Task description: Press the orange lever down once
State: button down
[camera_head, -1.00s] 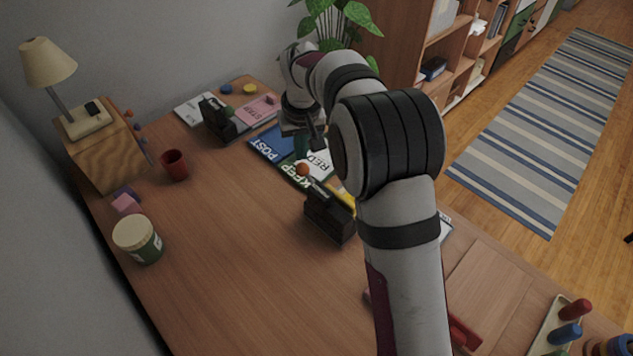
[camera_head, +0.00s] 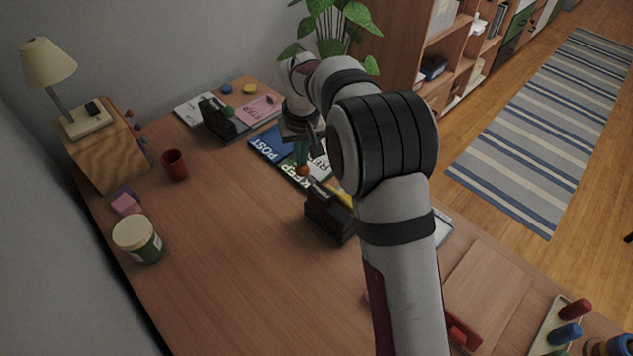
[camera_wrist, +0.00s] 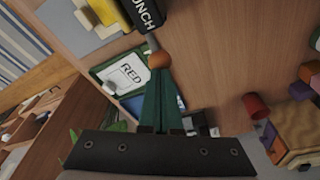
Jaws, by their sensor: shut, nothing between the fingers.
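The orange ball (camera_head: 302,171) is the end of a short lever on a black box (camera_head: 328,217), which stands on the desk. In the wrist view my gripper (camera_wrist: 159,76) covers the ball's near side. I cannot tell whether the tips touch it.
A second black box (camera_head: 218,119) stands farther back beside a pink sheet (camera_head: 259,108). Printed cards (camera_head: 270,146) lie under my gripper. A red cup (camera_head: 174,166), a lidded jar (camera_head: 138,240) and a lamp (camera_head: 48,64) are at left. The desk's left middle is clear.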

aim_at(301, 168)
jog(key=shift+s+x, duration=0.25)
jog(key=shift+x, duration=0.95)
jog(key=shift+s+x, duration=0.25)
jog(key=shift+x, duration=1)
jog(key=shift+f, duration=0.1)
jog(key=w+v, duration=0.2)
jog(key=v, duration=0.9)
jog(key=shift+w+a+r, duration=0.25)
jog(key=shift+a+r, duration=0.05)
jog(key=shift+r, duration=0.35)
jog(key=s+d+r+m+g, duration=0.1)
jog(key=s+d+r, duration=0.15)
jog(key=s, duration=0.25)
jog(key=s+d+r+m, duration=0.2)
jog(key=s+d, duration=0.1)
jog(key=s, duration=0.2)
jog(key=s+d+f+m, duration=0.1)
jog(key=s+m, duration=0.1)
jog(key=s, duration=0.7)
jog(key=s+d+f+m+g, duration=0.1)
jog(key=s+d+f, duration=0.1)
jog(key=s, duration=0.7)
jog(key=s+d+f+m+y, duration=0.1)
jog(key=s+d+f+m, duration=0.1)
jog(key=s, duration=0.7)
jog(key=shift+m+g, duration=0.3)
jog(key=shift+d+f, duration=0.1)
